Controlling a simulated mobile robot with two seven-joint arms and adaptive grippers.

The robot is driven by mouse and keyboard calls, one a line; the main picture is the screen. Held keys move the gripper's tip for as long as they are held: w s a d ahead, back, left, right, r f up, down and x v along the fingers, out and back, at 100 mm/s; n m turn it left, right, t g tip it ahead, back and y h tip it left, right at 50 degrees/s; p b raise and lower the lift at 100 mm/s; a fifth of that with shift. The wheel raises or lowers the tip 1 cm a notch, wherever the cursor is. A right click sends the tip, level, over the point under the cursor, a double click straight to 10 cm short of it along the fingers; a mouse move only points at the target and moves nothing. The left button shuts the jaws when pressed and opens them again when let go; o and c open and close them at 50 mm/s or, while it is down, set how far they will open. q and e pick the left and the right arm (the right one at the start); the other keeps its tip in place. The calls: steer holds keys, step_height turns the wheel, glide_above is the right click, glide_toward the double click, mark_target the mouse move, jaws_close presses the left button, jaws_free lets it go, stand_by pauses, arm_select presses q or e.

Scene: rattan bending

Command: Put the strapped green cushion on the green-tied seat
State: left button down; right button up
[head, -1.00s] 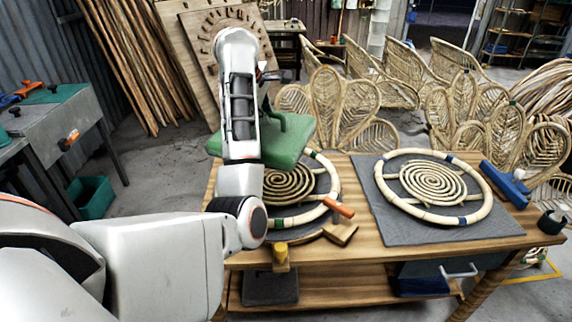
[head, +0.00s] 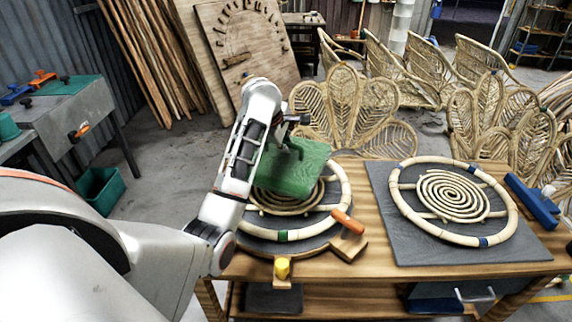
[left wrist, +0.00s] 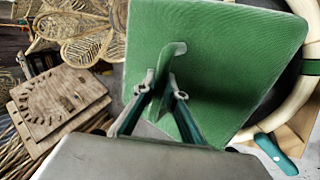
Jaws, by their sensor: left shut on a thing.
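The green cushion (head: 300,171) is held over the left rattan seat (head: 283,203), whose ring carries green ties (head: 282,236). My left gripper (head: 292,148) is shut on the strap of the cushion. In the left wrist view the fingers of my left gripper (left wrist: 166,92) pinch the upright strap, and the cushion (left wrist: 225,60) fills the upper middle. The cushion hides the back left of the seat in the head view; I cannot tell whether they touch. My right gripper is not in view.
A blue-tied seat (head: 452,197) lies on a grey mat (head: 400,250) to the right. An orange-handled wooden piece (head: 349,240) and a yellow knob (head: 282,268) are at the near side of the green-tied seat. A blue tool (head: 532,200) lies at the right edge.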

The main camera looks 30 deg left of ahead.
mark_target(286, 155)
arm_select(q)
step_height(286, 155, down, 4)
steer(key=shift+r, duration=0.1)
step_height(286, 155, down, 4)
steer(key=shift+r, duration=0.2)
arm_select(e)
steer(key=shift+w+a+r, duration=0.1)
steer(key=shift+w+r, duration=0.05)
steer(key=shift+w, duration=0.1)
arm_select(q)
steer(key=c, duration=2.1)
jaws_free()
steer(key=shift+f, duration=0.1)
